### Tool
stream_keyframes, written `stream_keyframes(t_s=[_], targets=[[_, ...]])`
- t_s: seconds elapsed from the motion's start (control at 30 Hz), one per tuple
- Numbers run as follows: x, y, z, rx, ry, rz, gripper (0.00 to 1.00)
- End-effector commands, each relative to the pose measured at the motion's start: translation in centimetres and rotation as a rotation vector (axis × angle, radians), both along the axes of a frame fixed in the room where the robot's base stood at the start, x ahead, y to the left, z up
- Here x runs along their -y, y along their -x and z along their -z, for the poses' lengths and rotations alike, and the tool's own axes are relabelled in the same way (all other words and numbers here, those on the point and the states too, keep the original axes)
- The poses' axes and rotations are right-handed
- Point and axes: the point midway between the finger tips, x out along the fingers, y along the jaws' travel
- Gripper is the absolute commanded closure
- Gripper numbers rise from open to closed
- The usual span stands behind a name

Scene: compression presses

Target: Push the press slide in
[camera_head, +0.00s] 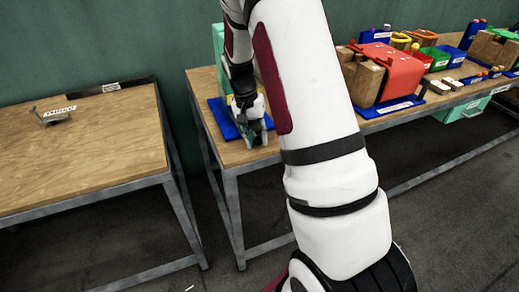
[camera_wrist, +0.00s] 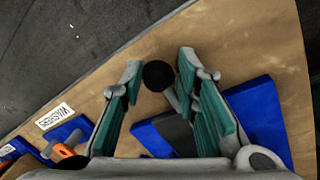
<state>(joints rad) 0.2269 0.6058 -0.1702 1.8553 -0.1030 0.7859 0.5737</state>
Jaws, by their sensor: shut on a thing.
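A round black knob (camera_wrist: 158,75) shows between my fingertips in the wrist view. My gripper (camera_wrist: 160,66), with teal-sided fingers, is shut on it. Behind the knob, partly hidden by my right finger, lies a dark grey slide (camera_wrist: 177,132) on a blue base (camera_wrist: 262,122). In the head view my gripper (camera_head: 256,134) is low over the near left part of the middle table. The blue base (camera_head: 222,118) shows beside it. The press's green body (camera_head: 217,42) stands behind, mostly hidden by my arm. How far the slide sticks out is hidden.
A red-covered press (camera_head: 396,68) and several bins stand at the right of the wooden table. A label reading WASHERS (camera_wrist: 55,116) lies left of my fingers in the wrist view. The left table (camera_head: 85,150) is mostly clear, with a gap between tables.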

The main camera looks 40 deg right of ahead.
Motion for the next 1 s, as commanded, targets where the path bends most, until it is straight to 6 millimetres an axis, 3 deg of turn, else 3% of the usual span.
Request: stream_keyframes(t_s=[0.33,0.37,0.43,0.87,1.0], targets=[[0.4,-0.6,-0.1,0.011,0.005,0.004,1.0],[0.4,-0.6,-0.1,0.012,0.005,0.004,0.67],[0.3,-0.6,-0.1,0.012,0.005,0.003,0.52],[0.1,-0.5,-0.1,0.007,0.002,-0.001,0.52],[0.0,-0.7,-1.1,0.009,0.003,-0.002,0.52]])
